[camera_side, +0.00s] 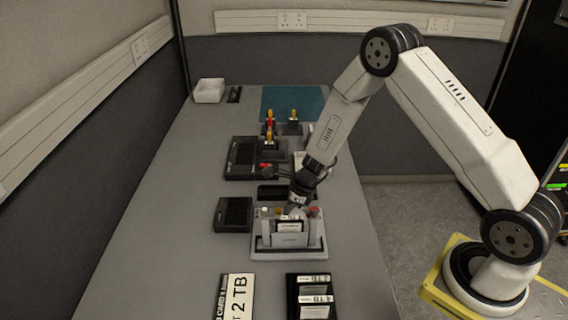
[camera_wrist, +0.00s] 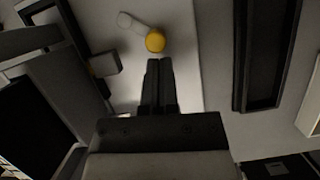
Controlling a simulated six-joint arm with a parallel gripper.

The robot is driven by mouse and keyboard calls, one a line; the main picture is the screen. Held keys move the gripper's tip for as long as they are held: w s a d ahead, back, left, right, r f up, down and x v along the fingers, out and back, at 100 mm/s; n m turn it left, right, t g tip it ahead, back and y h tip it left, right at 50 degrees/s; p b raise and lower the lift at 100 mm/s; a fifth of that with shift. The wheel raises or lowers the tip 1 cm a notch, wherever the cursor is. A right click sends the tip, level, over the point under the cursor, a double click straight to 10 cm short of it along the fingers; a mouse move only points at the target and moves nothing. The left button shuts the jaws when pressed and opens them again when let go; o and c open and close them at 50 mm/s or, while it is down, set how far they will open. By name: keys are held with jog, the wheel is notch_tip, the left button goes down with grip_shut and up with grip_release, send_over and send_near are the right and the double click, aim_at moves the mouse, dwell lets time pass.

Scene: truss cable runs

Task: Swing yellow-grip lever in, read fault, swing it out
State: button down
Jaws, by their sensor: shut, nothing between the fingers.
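In the wrist view a round yellow grip (camera_wrist: 155,42) sits at the end of a short pale lever arm (camera_wrist: 130,21) on a light grey panel. My gripper (camera_wrist: 158,62) is shut and empty, its fingertips just below the yellow grip in the picture; whether they touch it I cannot tell. In the side view my gripper (camera_side: 297,207) is low over a light grey unit (camera_side: 260,241) with an upright dark and pale module (camera_side: 289,230) in it. A red knob (camera_side: 314,211) shows at its right. I cannot pick out the yellow grip there. No fault reading is legible.
Dark boxes (camera_side: 234,213) stand left of the unit. Yellow-topped parts (camera_side: 293,117) stand farther back near a teal mat (camera_side: 308,97). In front lie a "2 TB" label plate (camera_side: 236,297) and a dark rack (camera_side: 293,298).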

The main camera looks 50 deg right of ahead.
jog(key=shift+w+d+n+g+y, duration=0.15)
jog(key=shift+w+n, duration=0.15)
jog(key=shift+n, duration=0.3)
jog(key=shift+w+n+g+y, duration=0.15)
jog(key=shift+w+n, duration=0.15)
jog(key=shift+n, duration=0.3)
jog(key=shift+w+n, duration=0.2)
jog(key=shift+n, duration=0.2)
jog(key=w+n, duration=0.1)
jog(key=n, duration=0.1)
jog(key=w+n+g, duration=0.1)
jog(key=n, duration=0.1)
jog(key=shift+g+y, duration=0.3)
jog(key=shift+y, duration=0.1)
jog(key=shift+w+a+n+g, duration=0.25)
jog(key=shift+w+n+g, duration=0.15)
jog(key=shift+n, duration=0.5)
jog(key=shift+w+a+n+g, duration=0.25)
jog(key=shift+w+n+g, duration=0.1)
jog(key=shift+n, duration=0.55)
jog(key=shift+w+a+n+g, duration=0.35)
jog(key=shift+n, duration=0.65)
jog(key=shift+w+a+n+g, duration=0.3)
jog(key=shift+n, duration=0.7)
jog(key=shift+s, duration=0.15)
jog(key=shift+s+a, duration=0.3)
jog(key=shift+s, duration=0.35)
jog(key=shift+a, duration=0.1)
